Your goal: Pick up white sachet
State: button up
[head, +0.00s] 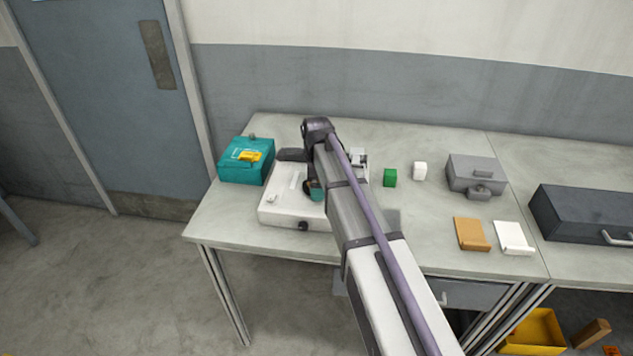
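A flat white packet (513,238), which looks like the white sachet, lies on the table at the right, beside a similar orange-brown packet (471,234). Nothing touches it from above. My arm reaches up from the bottom over the middle of the table. Its dark end, with my gripper (293,155), is above the white flat case at the left, far from the white packet. The fingers are small and partly hidden by the arm, so I cannot tell whether they are open or shut.
A teal box (240,172) with a yellow item on top stands left. The white case (280,214) lies under my arm. A green block (390,178), a white block (420,171), a grey box (462,170) and a dark case (585,212) stand right.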

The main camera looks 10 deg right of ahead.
notch_tip(320, 180, up, 12)
jog(key=p, duration=1.2)
jog(key=shift+r, duration=0.25)
jog(key=s+n, duration=1.9)
jog(key=s, duration=0.4)
jog(key=shift+s+a+n, duration=0.2)
jog(key=shift+s+n, duration=0.15)
jog(key=shift+n, duration=0.05)
jog(key=shift+s, duration=0.1)
jog(key=shift+c, duration=0.2)
jog(key=c, duration=1.2)
jog(key=shift+f, duration=0.1)
